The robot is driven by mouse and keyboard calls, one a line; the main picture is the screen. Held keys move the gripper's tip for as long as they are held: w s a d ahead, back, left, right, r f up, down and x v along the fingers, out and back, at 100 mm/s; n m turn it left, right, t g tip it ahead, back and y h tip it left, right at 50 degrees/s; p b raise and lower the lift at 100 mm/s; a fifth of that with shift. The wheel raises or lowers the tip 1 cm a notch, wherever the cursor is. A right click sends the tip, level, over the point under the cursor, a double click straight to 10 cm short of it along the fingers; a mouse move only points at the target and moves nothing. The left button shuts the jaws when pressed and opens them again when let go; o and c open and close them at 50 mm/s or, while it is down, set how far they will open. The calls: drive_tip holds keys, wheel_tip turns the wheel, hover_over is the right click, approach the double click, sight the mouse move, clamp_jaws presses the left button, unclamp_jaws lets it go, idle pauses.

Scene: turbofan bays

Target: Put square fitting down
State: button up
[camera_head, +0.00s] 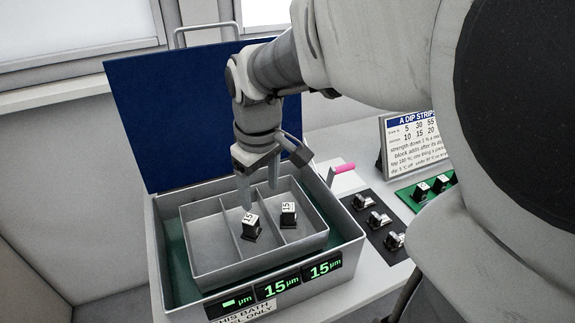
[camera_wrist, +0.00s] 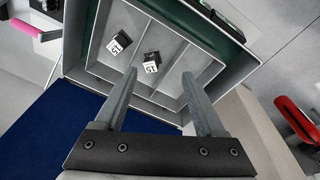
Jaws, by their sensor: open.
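Two fittings, each a small dark block with a white face marked 15, stand in a grey divided tray (camera_head: 205,262). One fitting (camera_head: 250,229) is in the middle compartment; it also shows in the wrist view (camera_wrist: 151,62). The other fitting (camera_head: 288,214) is in the right compartment and shows further left in the wrist view (camera_wrist: 118,44). The left compartment is empty. I cannot tell which one is the square fitting. My gripper (camera_head: 259,196) points down over the tray, open and empty. In the wrist view its fingers (camera_wrist: 159,74) spread near the middle fitting, with nothing between them.
The tray sits inside an open bath box (camera_head: 160,250) with a raised blue lid (camera_head: 140,100) behind. Its front displays (camera_head: 275,288) read a dash, 15 and 15. A pink handle (camera_head: 345,168), a black mat (camera_head: 372,205) with several metal fittings and a sign (camera_head: 408,140) stand right.

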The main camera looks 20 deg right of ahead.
drive_tip(key=s+r+m+t, duration=0.3)
drive_tip(key=s+r+m, duration=0.1)
drive_tip(key=s, duration=0.7)
drive_tip(key=shift+s+a+m+t, duration=0.15)
drive_tip(key=shift+s+m+t, duration=0.2)
drive_tip(key=shift+m+t, duration=0.05)
drive_tip(key=shift+s+r, duration=0.1)
drive_tip(key=shift+r, duration=0.05)
